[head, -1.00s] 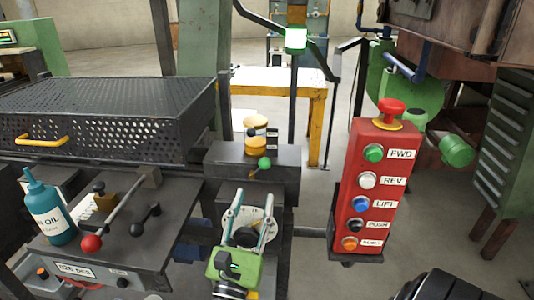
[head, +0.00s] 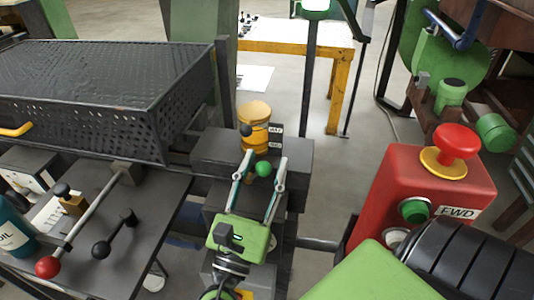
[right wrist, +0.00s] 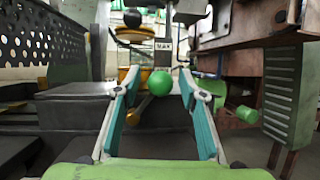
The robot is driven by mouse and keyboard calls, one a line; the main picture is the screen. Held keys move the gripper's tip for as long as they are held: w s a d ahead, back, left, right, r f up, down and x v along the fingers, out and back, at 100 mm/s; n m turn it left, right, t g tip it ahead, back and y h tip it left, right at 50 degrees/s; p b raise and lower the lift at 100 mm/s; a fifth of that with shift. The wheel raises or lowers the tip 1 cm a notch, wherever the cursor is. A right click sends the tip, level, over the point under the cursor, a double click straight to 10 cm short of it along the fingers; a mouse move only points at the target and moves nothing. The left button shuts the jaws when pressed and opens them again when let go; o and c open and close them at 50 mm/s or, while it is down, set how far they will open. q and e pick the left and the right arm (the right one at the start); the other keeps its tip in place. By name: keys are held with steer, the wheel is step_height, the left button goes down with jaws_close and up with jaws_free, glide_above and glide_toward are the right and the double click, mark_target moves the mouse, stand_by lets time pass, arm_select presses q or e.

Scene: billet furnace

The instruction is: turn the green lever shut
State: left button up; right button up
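The green lever shows as a round green knob (head: 263,169) on a short brass arm, at the front of a dark block (head: 212,150) below a yellow cylinder. In the right wrist view the knob (right wrist: 160,83) is near the middle, with the brass arm running down and left. My right gripper (head: 264,163) is open, its two teal-and-grey fingers pointing at the lever. The knob appears between the fingertips in both views. I cannot tell whether either finger touches it. My left gripper is not in view.
A red button box (head: 412,180) stands to the right, partly hidden by my arm. A perforated black box (head: 110,90) is at left, above a panel (head: 150,215) with red- and black-knobbed levers. A yellow-legged table (head: 335,90) stands behind.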

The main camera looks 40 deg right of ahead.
steer(key=shift+a+r, duration=0.1)
steer(key=shift+r, duration=0.05)
steer(key=shift+c, duration=0.3)
jaws_close()
steer(key=shift+s+d+f+m+g+b, duration=0.15)
steer(key=shift+m+g+b, duration=0.1)
steer(key=shift+m, duration=0.25)
steer(key=shift+s+d+f+m+g+b, duration=0.15)
steer(key=shift+m+g+b, duration=0.1)
steer(key=shift+m, duration=0.25)
steer(key=shift+a, duration=0.1)
steer(key=shift+o, duration=0.3)
jaws_free()
steer(key=shift+w, duration=0.1)
steer(key=shift+r, duration=0.15)
